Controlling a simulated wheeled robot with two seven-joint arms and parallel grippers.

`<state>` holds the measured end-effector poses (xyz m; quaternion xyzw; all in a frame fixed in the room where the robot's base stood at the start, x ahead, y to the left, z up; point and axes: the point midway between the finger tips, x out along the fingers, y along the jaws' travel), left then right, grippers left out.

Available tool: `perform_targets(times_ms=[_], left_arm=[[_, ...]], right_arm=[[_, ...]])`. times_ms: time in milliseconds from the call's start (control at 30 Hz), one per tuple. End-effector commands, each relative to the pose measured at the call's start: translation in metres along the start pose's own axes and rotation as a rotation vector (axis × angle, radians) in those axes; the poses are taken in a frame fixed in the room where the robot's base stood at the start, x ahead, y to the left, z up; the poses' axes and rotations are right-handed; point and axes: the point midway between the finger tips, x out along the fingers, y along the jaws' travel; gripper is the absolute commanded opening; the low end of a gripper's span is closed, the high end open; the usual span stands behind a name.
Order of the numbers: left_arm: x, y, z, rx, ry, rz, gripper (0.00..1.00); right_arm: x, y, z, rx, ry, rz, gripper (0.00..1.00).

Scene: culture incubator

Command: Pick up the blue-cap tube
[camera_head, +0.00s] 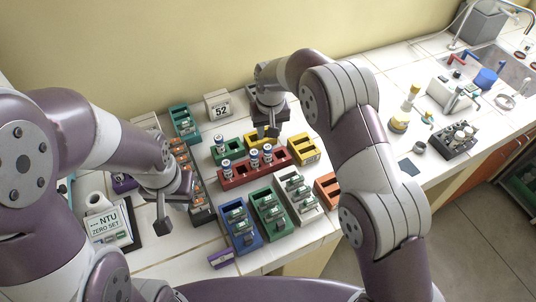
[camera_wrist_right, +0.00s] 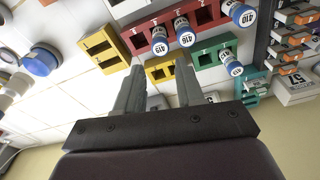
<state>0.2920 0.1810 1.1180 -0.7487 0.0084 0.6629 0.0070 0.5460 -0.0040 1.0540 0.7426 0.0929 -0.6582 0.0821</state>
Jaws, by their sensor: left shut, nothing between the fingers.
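Several tubes with blue caps stand upright in racks. Three are in the long red rack (camera_head: 237,174): one tube at its left end (camera_head: 226,166) and two side by side near its middle, one of them numbered 416 (camera_wrist_right: 185,35). Another blue-capped tube (camera_head: 220,143) stands in the small green rack (camera_wrist_right: 207,57) behind. My right gripper (camera_head: 268,132) is over the yellow rack (camera_wrist_right: 160,72); in the right wrist view its fingers (camera_wrist_right: 158,92) are apart with nothing between them. My left gripper (camera_head: 164,224) is shut and empty near the turbidity display, away from the tubes.
Blue (camera_head: 241,238), green (camera_head: 268,219) and white (camera_head: 296,196) racks with small items stand in front of the red rack. A box marked 52 (camera_head: 219,107) is behind. An NTU display (camera_head: 107,227) stands at the left. A sink (camera_head: 513,72) is at the far right.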

Motion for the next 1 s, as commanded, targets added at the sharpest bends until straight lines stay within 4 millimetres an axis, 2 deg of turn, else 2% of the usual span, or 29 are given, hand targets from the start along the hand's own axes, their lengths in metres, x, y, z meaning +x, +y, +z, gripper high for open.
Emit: perform_targets(times_ms=[33,100,233,333,433,500,600,767,800,867,900,1000], left_arm=[[-0.008,0.000,-0.001,0.000,0.000,0.000,0.00],[-0.012,0.000,-0.002,0.000,0.000,0.000,0.00],[-0.016,0.000,-0.002,0.000,0.000,0.000,0.00],[-0.028,0.000,-0.004,0.000,0.000,0.000,0.00],[-0.042,0.000,-0.005,0.000,0.001,0.000,0.00],[-0.042,0.000,-0.005,0.000,0.001,0.000,0.00],[-0.043,0.000,-0.005,0.000,0.000,0.000,0.00],[-0.041,0.000,-0.005,0.000,0.000,0.000,0.00],[-0.041,0.000,-0.005,0.000,0.000,0.000,0.00],[-0.041,0.000,-0.005,0.000,0.000,0.000,0.00],[-0.041,0.000,-0.005,0.000,0.000,0.000,0.00],[-0.041,0.000,-0.005,0.000,0.000,0.000,0.00]], right_arm=[[0.008,0.000,0.000,0.000,-0.003,0.001,0.38],[0.022,0.000,0.000,0.000,-0.002,0.000,0.38],[0.039,0.000,-0.001,-0.001,0.001,0.000,0.38],[0.051,0.001,-0.001,-0.001,-0.001,0.000,0.38],[0.070,0.001,-0.001,-0.001,0.000,0.000,0.38],[0.084,0.001,-0.001,-0.001,0.001,0.000,0.38],[0.093,0.001,-0.001,-0.001,0.004,-0.001,0.38],[0.095,0.001,-0.001,-0.001,0.005,-0.001,0.38],[0.095,0.001,-0.001,-0.001,0.004,-0.001,0.34],[0.095,0.001,-0.001,-0.001,0.004,-0.001,0.15],[0.094,0.001,-0.001,-0.001,0.004,-0.001,0.02],[0.094,0.001,-0.001,-0.001,0.005,-0.001,0.00]])
